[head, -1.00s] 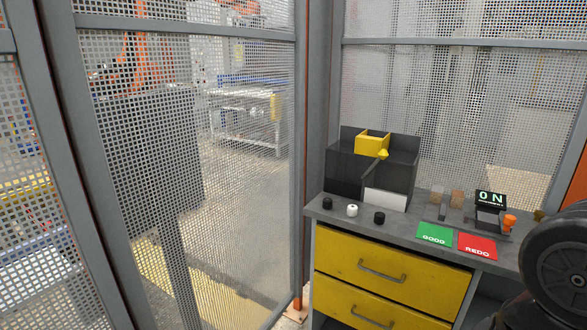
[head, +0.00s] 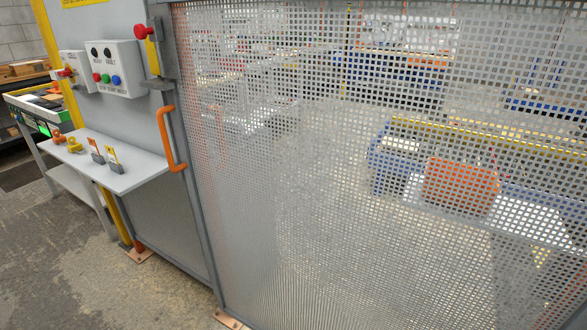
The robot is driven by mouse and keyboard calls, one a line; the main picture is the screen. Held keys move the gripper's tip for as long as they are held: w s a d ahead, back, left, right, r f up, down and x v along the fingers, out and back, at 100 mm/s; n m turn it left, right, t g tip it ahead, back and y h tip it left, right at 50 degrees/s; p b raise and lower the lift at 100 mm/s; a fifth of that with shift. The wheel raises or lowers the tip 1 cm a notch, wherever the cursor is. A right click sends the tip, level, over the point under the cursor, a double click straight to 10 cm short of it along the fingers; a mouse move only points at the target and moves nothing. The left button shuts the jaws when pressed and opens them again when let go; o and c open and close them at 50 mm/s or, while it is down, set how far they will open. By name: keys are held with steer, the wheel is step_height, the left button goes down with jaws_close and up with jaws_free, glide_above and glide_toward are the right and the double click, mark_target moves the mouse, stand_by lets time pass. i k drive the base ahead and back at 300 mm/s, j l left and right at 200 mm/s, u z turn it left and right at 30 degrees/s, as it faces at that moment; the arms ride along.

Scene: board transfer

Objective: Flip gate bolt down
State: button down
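The gate bolt (head: 153,60) appears to be the yellow upright piece at the upper left, by the edge between the grey panel and the mesh gate (head: 330,180). A red knob (head: 143,32) is at its top and a grey metal latch part (head: 160,84) at its lower end. An orange pull handle (head: 168,140) is below it on the gate's frame. The gate looks closed against the post. My gripper is not in view.
Left of the bolt, a control box (head: 115,70) with coloured buttons hangs on the grey panel. A shelf (head: 125,172) with padlocks and tags juts out below it. A cart (head: 50,120) stands farther left. Bare floor (head: 100,280) lies in front.

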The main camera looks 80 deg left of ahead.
mark_target(154, 29)
steer(key=u, duration=2.05)
